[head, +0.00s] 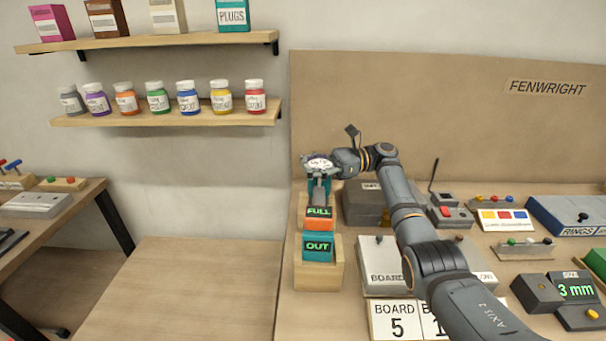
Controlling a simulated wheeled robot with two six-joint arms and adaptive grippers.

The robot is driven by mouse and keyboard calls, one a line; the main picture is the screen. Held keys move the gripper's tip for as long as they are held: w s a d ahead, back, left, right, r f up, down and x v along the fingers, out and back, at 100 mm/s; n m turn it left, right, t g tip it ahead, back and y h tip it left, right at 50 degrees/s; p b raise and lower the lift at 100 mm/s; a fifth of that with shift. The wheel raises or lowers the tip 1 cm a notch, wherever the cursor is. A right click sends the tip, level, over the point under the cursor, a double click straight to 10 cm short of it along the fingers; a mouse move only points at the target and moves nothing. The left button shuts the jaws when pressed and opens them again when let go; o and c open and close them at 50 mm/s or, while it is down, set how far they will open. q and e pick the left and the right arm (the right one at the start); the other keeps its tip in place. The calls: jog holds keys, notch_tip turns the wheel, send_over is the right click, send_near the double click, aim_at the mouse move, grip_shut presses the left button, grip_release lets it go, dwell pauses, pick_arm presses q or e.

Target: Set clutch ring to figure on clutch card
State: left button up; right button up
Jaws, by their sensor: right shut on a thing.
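My right gripper (319,197) points down above the back of a wooden rack (319,277) at the left of the bench. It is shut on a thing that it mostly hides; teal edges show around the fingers. I cannot make out which thing is the clutch ring or the clutch card. A dark blue box marked RINGS (566,213) stands at the far right. My left gripper is out of view.
White cards marked BOARD (396,322) lie at the front, partly behind my right arm. A display reading 3 mm (576,291) and several switch boxes crowd the right. The table to the left (200,290) is bare. Shelves (165,115) hold jars and boxes.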

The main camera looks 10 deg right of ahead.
jog(key=shift+s+n+g+b, duration=0.15)
jog(key=shift+n+g+b, duration=0.35)
jog(key=shift+g+b, duration=0.25)
jog(key=o, duration=1.3)
jog(key=shift+d, duration=0.2)
jog(key=shift+a, duration=0.1)
notch_tip(320, 180, up, 10)
jog(key=shift+f, duration=0.1)
